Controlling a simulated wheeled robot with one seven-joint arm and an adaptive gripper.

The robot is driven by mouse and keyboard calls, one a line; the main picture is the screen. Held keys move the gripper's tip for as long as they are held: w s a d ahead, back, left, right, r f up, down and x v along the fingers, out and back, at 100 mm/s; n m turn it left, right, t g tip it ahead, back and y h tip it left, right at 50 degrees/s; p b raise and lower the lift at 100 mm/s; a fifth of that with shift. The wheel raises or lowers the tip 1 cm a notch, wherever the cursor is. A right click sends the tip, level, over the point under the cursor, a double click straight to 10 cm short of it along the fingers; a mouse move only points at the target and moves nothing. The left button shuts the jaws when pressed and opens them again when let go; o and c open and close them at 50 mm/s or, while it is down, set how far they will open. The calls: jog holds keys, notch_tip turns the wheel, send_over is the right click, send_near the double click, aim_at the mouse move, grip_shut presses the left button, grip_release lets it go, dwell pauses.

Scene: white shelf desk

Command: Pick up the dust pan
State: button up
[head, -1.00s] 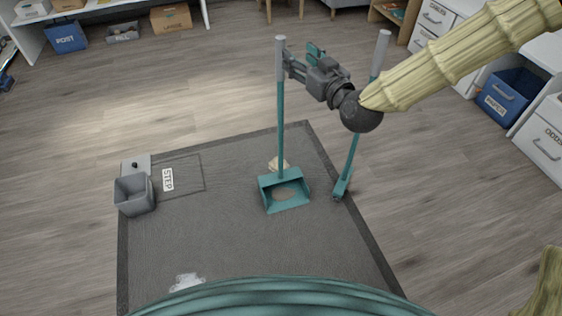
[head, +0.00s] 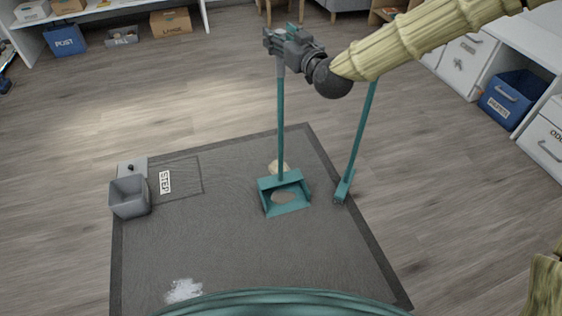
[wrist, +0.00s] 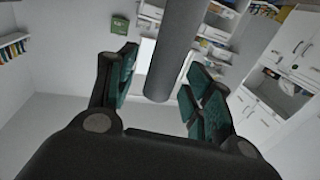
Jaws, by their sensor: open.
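The dust pan (head: 285,193) is teal and stands upright on the dark mat, with a long teal pole (head: 281,125) and a grey grip at its top. My gripper (head: 271,40) is at the top of this pole in the head view. In the wrist view the grey grip (wrist: 174,50) stands between the two open, teal-padded fingers of my gripper (wrist: 160,90). A gap shows on both sides of the grip, so the fingers are not closed on it. The very top of the handle is hidden behind my gripper in the head view.
A teal broom (head: 357,150) stands to the right of the pan, its top hidden behind my arm. A grey bin (head: 130,198) is at the mat's left edge. A beige lump (head: 279,166) lies behind the pan, and white debris (head: 184,290) lies on the mat (head: 230,250) in front.

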jog(key=shift+w, duration=0.1)
grip_shut()
jog(key=shift+r, duration=0.1)
jog(key=shift+r, duration=0.15)
jog(key=shift+r+p, duration=1.3)
jog(key=shift+r, duration=0.4)
jog(key=a+p+v, duration=0.1)
jog(key=p+v, duration=0.1)
jog(key=v, duration=0.6)
jog(key=s+a+r+p+v, duration=0.1)
jog(key=p+v, duration=0.1)
jog(key=v, duration=0.5)
jog(key=shift+s+r+p, duration=0.15)
jog(key=shift+s+p, duration=0.15)
jog(key=shift+s, duration=0.25)
jog(key=shift+a, duration=0.1)
